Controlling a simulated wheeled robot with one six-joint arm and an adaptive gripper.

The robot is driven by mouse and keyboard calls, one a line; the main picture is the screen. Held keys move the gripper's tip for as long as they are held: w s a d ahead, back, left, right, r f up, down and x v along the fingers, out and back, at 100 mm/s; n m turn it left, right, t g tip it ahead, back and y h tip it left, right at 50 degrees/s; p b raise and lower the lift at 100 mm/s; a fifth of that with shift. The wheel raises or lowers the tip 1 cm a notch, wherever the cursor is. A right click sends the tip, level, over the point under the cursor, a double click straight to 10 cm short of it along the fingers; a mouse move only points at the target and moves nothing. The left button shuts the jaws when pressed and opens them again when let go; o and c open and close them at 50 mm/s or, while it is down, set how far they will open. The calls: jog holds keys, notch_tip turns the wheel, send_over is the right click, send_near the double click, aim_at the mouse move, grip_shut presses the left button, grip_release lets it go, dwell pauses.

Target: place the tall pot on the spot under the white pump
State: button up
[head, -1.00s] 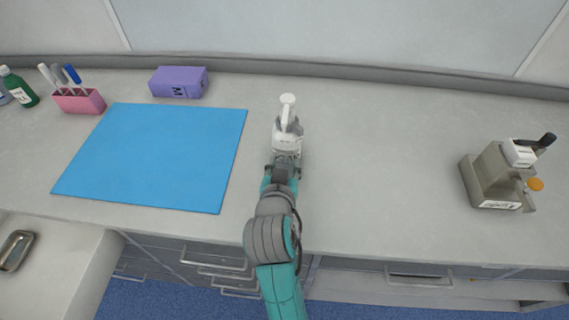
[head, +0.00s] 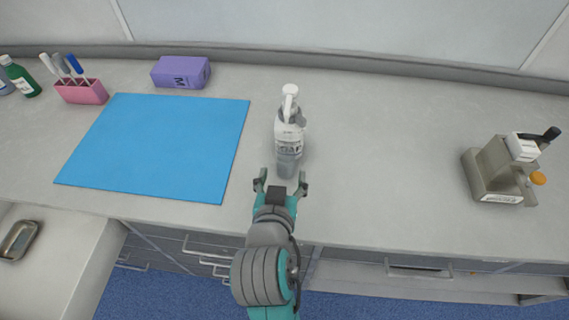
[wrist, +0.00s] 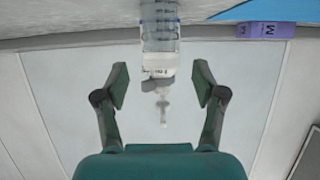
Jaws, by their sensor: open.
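A tall clear bottle with a white pump top (head: 289,145) stands upright on the grey counter, right of the blue mat. It also shows upside down in the wrist view (wrist: 160,45). My gripper (head: 281,183) is open and empty, on the near side of the bottle and apart from it. In the wrist view the two fingers (wrist: 161,88) are spread wide, with the bottle beyond them, between their lines. I see no separate tall pot and no marked spot on the counter; the bottle hides the surface beneath it.
A blue mat (head: 155,147) lies on the left. Behind it are a purple box (head: 180,73), a pink pen holder (head: 82,92) and a green bottle (head: 20,78). A beige device with an orange knob (head: 497,172) stands at the right. The counter between bottle and device is clear.

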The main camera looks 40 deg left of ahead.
jog(key=v, duration=0.3)
jog(key=shift+s+d+r, duration=0.1)
jog(key=shift+s, duration=0.05)
dwell(0.6)
